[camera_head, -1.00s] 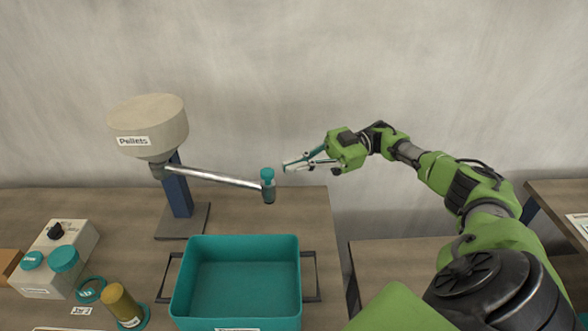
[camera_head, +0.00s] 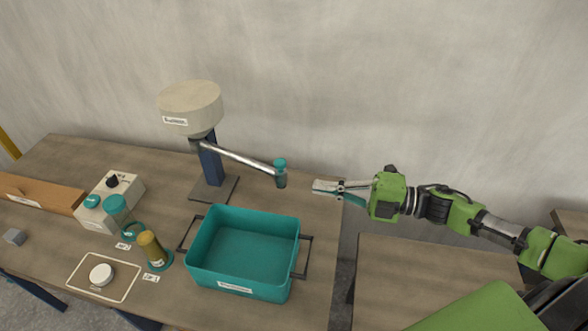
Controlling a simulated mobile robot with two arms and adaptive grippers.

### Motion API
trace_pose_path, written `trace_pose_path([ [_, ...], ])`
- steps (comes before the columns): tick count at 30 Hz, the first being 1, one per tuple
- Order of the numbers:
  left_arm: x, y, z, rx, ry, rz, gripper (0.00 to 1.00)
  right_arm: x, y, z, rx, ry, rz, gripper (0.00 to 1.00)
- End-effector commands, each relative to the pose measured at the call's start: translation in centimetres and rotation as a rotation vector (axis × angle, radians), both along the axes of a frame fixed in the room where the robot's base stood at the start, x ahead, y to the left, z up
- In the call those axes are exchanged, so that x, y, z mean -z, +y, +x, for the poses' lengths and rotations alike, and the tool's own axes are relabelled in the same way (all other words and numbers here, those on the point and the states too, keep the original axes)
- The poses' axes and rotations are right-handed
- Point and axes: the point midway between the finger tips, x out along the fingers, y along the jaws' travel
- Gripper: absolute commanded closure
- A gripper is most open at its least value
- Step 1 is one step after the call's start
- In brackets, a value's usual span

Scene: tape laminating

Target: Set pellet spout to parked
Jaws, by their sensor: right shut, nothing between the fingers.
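The pellet hopper (camera_head: 190,108) is a beige drum with a label, on a blue post with a dark base plate. Its spout (camera_head: 243,158) is a silver tube that slants down to the right from under the drum. A teal-topped knob (camera_head: 280,165) sits at the spout's outer end, to the right of the post and above the table behind the teal bin. My right gripper (camera_head: 316,187) is shut and empty, to the right of the spout end and apart from it, pointing left. My left gripper is out of view.
A teal bin (camera_head: 197,239) with dark handles stands in front of the hopper. A gap separates the two tables.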

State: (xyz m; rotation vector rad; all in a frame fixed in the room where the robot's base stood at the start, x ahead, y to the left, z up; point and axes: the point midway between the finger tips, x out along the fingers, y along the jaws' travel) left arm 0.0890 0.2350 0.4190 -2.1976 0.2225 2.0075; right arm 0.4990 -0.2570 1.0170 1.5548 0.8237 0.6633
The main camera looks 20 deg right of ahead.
Motion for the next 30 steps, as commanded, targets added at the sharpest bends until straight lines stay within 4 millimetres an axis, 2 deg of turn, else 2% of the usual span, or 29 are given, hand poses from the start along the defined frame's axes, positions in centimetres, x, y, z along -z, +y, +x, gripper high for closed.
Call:
trace_pose_path([
  [12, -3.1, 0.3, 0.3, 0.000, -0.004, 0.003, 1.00, -0.4, 6.7, 4.9, -0.001, -0.003, 0.006, 1.00],
  [21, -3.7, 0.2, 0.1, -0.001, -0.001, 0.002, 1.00, 0.7, 5.3, 7.9, 0.000, 0.002, 0.002, 1.00],
  [30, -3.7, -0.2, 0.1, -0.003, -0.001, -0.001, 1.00, 0.9, 5.1, 8.4, -0.002, 0.003, 0.001, 1.00],
])
